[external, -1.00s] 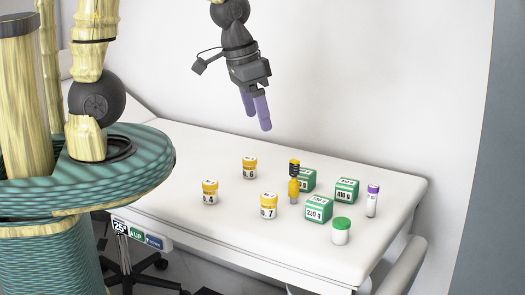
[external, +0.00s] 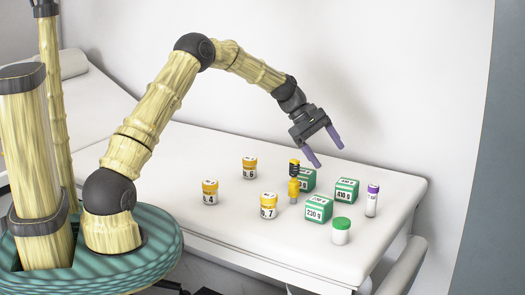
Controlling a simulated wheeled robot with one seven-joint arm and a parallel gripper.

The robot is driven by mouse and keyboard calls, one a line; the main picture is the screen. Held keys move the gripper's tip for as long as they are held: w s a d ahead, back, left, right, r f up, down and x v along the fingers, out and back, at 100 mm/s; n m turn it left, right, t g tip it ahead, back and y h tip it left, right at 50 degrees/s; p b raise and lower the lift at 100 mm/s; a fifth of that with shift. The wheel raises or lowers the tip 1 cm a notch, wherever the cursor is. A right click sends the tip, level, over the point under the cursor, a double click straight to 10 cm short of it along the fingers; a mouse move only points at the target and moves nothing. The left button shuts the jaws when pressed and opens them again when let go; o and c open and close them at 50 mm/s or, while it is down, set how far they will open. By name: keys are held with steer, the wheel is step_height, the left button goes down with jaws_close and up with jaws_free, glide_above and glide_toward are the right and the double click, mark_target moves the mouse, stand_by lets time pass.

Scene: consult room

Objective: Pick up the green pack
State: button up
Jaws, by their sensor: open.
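Three green and white packs stand on the white padded table. One pack marked 230 g (external: 318,209) is nearest the front. One marked 410 g (external: 347,190) is to the right and behind it. A third pack (external: 308,181) is at the back, its label partly hidden by a yellow and black vial. My gripper (external: 327,153) is open and empty, with purple fingers pointing down and to the right. It is above the packs, closest in the picture to the back pack, and appears apart from all of them.
The yellow and black vial (external: 294,185) stands just left of the back pack. Yellow-capped jars numbered 6 (external: 249,168), 4 (external: 210,193) and 7 (external: 268,206) stand to the left. A green-capped jar (external: 341,231) and a purple-capped tube (external: 372,201) stand right. The table's left part is clear.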

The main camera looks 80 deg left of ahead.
steer(key=s+a+f+n+t+h+b, duration=0.1)
steer(key=s+a+f+n, duration=0.15)
steer(key=a, duration=0.25)
steer(key=s+a+f+n+t+h+b, duration=0.1)
steer(key=s+a, duration=0.3)
steer(key=a, duration=0.2)
steer(key=n+t+h+b, duration=0.2)
glide_toward(301, 170)
steer(key=v, duration=0.5)
steer(key=shift+f, duration=0.15)
steer(key=shift+d, duration=0.15)
steer(key=b+x, duration=0.1)
steer(key=x, duration=1.1)
steer(key=shift+w+d+b, duration=0.1)
steer(key=shift+b, duration=0.3)
steer(key=b+x, duration=0.1)
steer(key=x, duration=0.4)
steer(key=shift+w, duration=0.1)
